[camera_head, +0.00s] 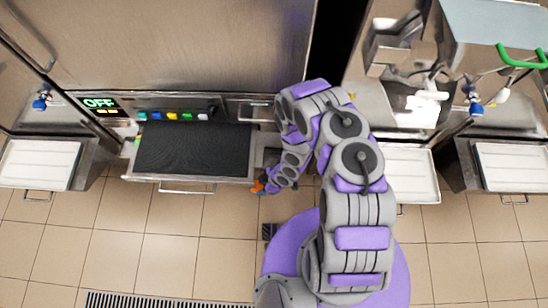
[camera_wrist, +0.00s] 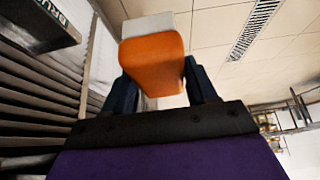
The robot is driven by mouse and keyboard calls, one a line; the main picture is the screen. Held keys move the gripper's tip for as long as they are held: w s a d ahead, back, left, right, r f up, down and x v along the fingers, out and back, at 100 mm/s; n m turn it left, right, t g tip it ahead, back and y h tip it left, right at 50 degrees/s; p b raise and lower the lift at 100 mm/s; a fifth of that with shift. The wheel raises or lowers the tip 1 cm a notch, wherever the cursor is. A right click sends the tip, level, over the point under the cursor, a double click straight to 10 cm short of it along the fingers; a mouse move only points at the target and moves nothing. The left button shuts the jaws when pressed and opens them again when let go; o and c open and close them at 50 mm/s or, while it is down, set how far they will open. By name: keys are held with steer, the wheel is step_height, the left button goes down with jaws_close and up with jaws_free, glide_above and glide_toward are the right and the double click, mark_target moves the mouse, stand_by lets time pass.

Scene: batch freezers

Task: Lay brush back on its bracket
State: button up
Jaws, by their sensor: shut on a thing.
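My gripper (camera_head: 267,183) is shut on the brush (camera_wrist: 153,58), which has an orange part and a pale grey-white part at its far end. In the wrist view the brush sits between my two dark fingers (camera_wrist: 162,88). In the head view only a small orange bit of the brush (camera_head: 259,185) shows, by the right front corner of the black-topped counter. The bracket cannot be made out in the head view.
A freezer front with an "OFF" display (camera_head: 99,103) and coloured buttons stands behind the black ribbed mat (camera_head: 193,150). A handle (camera_head: 188,188) juts from the counter front. White trays (camera_head: 38,164) stand at the sides. The tiled floor in front is mostly clear, with a drain grate (camera_head: 165,299).

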steer(key=w+d+b, duration=0.1)
steer(key=w, duration=0.3)
steer(key=w+d+f+b, duration=0.1)
steer(key=w+d, duration=0.1)
steer(key=w, duration=0.3)
steer(key=w+d+b, duration=0.1)
steer(key=w, duration=0.3)
steer(key=shift+w+d+f+b, duration=0.15)
steer(key=shift+d+f+b, duration=0.05)
steer(key=shift+d+b, duration=0.15)
steer(key=shift+w+d+b, duration=0.3)
steer(key=shift+w+d, duration=0.35)
steer(key=shift+w, duration=0.05)
steer(key=shift+a+f+b, duration=0.15)
steer(key=shift+f+b, duration=0.15)
steer(key=shift+f, duration=0.55)
steer(key=shift+a+f+b, duration=0.15)
steer(key=shift+f+b, duration=0.15)
steer(key=shift+f, duration=0.55)
steer(key=shift+f, duration=0.1)
